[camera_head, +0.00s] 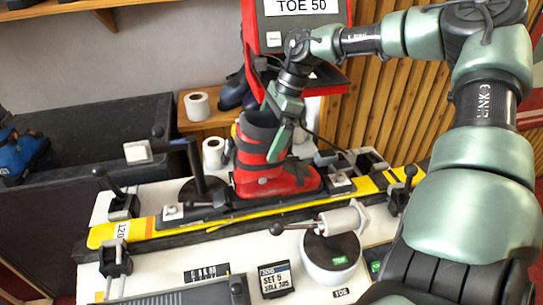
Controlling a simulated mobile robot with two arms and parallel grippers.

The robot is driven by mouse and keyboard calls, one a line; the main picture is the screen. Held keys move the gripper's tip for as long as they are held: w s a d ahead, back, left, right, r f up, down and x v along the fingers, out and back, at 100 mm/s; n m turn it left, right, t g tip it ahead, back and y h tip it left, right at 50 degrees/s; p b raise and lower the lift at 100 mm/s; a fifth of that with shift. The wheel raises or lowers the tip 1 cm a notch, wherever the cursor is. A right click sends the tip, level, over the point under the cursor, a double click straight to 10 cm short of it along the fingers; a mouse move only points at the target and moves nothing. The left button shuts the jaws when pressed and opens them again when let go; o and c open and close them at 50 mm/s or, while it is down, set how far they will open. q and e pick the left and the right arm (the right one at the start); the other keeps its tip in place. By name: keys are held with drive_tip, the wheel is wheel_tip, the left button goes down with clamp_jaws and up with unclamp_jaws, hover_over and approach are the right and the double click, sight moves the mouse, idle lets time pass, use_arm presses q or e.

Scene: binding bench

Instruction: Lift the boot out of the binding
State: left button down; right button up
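The red and black boot (273,184) stands upright on the yellow ski (225,227), its toe pointing right. Its sole meets the binding, whose toe piece (341,181) is just right of the boot toe. My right gripper (277,143) reaches down from above to the boot's upper cuff. One greenish finger lies across the cuff's right side. The other finger is hidden, so I cannot tell whether the gripper is closed on the cuff. My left gripper is not in view.
Clamps (121,205) flank the ski. A red-framed display (293,30) rises behind. A paper roll (213,153) stands behind the boot.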

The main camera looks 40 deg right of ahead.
drive_tip(key=c, duration=1.5)
drive_tip(key=shift+w+r, duration=0.1)
drive_tip(key=shift+r, duration=0.05)
drive_tip(key=shift+c, duration=0.5)
